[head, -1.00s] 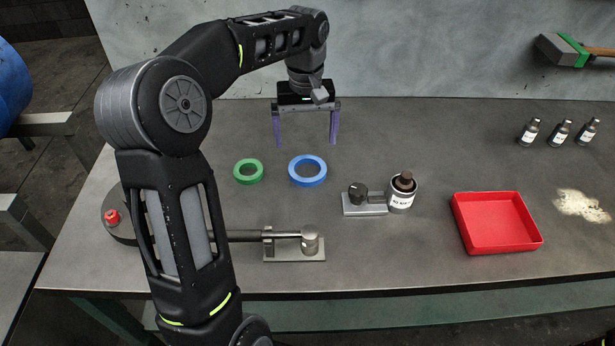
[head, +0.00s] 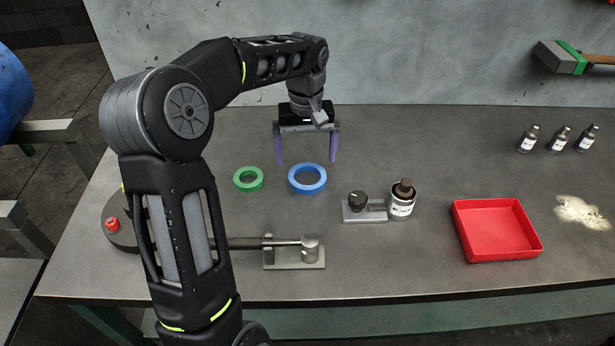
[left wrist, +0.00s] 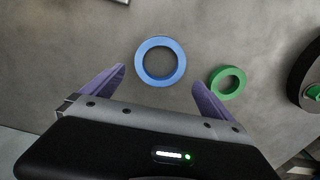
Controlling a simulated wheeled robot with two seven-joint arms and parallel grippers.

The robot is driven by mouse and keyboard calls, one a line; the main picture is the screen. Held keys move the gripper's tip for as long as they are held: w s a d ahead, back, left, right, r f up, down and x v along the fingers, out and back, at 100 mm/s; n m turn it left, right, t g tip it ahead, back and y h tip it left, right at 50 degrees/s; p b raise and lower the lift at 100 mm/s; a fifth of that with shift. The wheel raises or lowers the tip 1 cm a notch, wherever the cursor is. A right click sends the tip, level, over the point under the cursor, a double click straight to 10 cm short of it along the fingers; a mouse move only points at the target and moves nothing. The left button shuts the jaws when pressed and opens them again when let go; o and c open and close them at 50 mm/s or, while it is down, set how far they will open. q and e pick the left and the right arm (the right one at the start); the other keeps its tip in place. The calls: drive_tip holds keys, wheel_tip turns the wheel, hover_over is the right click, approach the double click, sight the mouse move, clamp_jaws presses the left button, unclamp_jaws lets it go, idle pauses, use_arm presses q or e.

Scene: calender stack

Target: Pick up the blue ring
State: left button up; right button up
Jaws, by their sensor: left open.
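The blue ring (head: 307,190) lies flat on the grey table, just in front of my left gripper in the head view. My left gripper (head: 307,160) is open and empty, pointing down, with its two purple fingers wide apart. In the left wrist view the blue ring (left wrist: 160,73) lies ahead of and between the spread fingers (left wrist: 160,80), apart from both. The green ring (head: 248,179) lies to the left of the blue one; in the left wrist view the green ring (left wrist: 227,83) shows beyond the right finger. My right gripper is not in view.
A metal holder (head: 364,210) with a dark knob and a labelled bottle (head: 402,200) stand right of the rings. A red tray (head: 496,229) is farther right. A metal fixture (head: 294,254) with a rod lies nearer. Small bottles (head: 559,140) stand at the back right.

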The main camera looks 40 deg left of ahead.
sight(307, 177)
use_arm(q)
wheel_tip(307, 177, down, 5)
drive_tip(key=shift+d+r+p, duration=0.15)
drive_tip(key=shift+p, duration=0.15)
drive_tip(key=shift+c, duration=0.4)
drive_tip(key=c, duration=1.4)
